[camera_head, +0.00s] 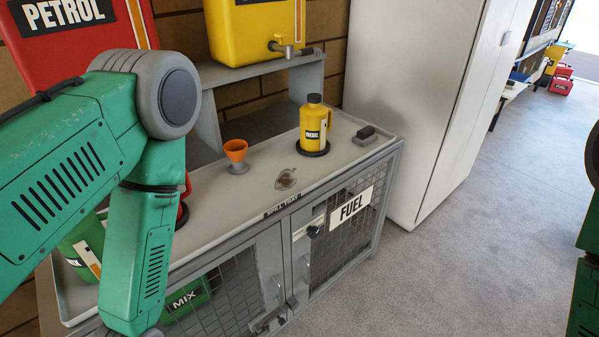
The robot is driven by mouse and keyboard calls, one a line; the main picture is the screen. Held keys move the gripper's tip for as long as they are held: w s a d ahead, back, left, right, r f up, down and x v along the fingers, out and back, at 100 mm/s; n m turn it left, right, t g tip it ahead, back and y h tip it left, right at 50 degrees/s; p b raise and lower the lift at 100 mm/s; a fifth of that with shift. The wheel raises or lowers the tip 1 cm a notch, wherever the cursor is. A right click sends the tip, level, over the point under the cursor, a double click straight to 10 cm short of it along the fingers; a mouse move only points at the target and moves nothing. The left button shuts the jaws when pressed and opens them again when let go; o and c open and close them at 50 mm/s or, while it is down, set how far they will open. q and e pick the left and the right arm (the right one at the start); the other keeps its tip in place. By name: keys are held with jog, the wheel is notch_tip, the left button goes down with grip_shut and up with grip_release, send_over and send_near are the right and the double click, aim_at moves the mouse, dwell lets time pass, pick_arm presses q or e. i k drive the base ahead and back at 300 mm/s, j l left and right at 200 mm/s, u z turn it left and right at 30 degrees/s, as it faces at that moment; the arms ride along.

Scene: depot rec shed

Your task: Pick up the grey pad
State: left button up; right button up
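A small dark grey block (366,132), which looks like the grey pad, lies at the right end of the pale spill tray (222,200) on top of the fuel cabinet. A flat greyish-brown round thing (286,179) lies near the tray's front edge; I cannot tell whether it is a drain, a stain or a cloth. My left arm crosses the left side of the view, and its gripper is below the picture. Only part of my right arm shows at the right edge, and its gripper is out of view.
A yellow diesel can (313,128) stands on a black round base left of the block. An orange funnel (236,155) stands farther left. A tall pale cabinet (420,90) rises behind and right of the block. Mesh doors (340,215) face the open floor (460,250).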

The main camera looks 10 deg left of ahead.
aim_at(365, 136)
jog(key=i+l+u, duration=0.1)
jog(key=i+l, duration=0.2)
jog(key=i+l+u, duration=0.1)
jog(key=i+l, duration=0.15)
jog(key=l, duration=0.15)
jog(key=i+l+u, duration=0.1)
jog(key=i+l, duration=0.15)
jog(key=l, duration=0.15)
